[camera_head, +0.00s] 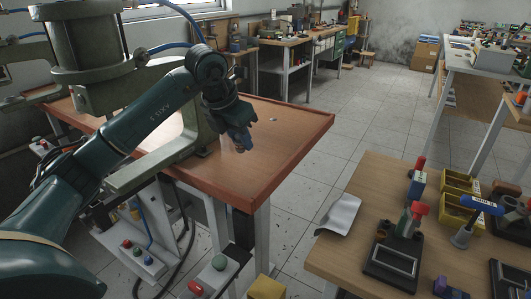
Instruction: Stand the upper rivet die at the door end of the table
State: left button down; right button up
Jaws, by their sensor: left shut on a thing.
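My left gripper (239,144) reaches in from the left over the wooden table (285,132) with a raised reddish rim. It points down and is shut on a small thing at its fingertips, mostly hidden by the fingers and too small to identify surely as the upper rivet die. I cannot tell whether that thing touches the tabletop. A small grey round piece (273,119) lies on the table, right of and beyond the gripper. My right gripper is not in view.
The green press frame (165,155) stands at the table's left, close to my arm. A second wooden table (345,252) at lower right holds yellow bins (462,185), a black tray (392,262) and tools. The right part of the first table is mostly clear.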

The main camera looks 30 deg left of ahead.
pick_arm(q)
jog(key=a+f+n, duration=0.1)
jog(key=f+n, duration=0.1)
jog(key=a+f+n+y, duration=0.1)
jog(key=f+n, duration=0.1)
jog(key=f, duration=0.1)
jog(key=w+a+f+n+y, duration=0.1)
jog(key=f+n, duration=0.1)
jog(key=f, duration=0.1)
jog(key=shift+w+a+b, duration=0.1)
jog(key=shift+b, duration=0.25)
jog(key=shift+f, duration=0.1)
jog(key=c, duration=1.2)
grip_release()
